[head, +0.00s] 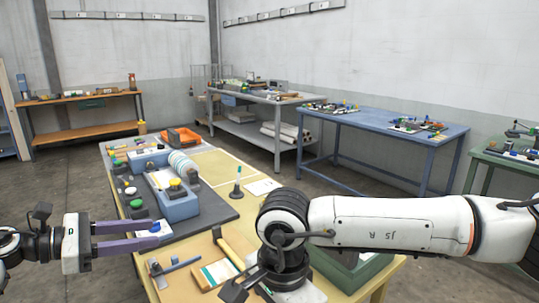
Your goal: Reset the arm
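My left gripper (157,233) reaches in from the left over the near left edge of the work table. Its two purple fingers are apart, with a gap between them and nothing held. My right arm (385,222) comes in from the right and lies across the table's near right part. Its wrist bends down at the bottom of the frame, and its gripper fingers are out of sight. The press, a blue-grey machine (181,208) with a yellow-and-black button, sits on a dark mat to the right of and beyond my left gripper.
A green button (136,203) and pale discs (183,165) are on the table. An orange tray (182,137) stands at its far end. A wooden board (205,274) and a green box (350,268) lie near my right arm. Other benches line the walls, with bare floor between.

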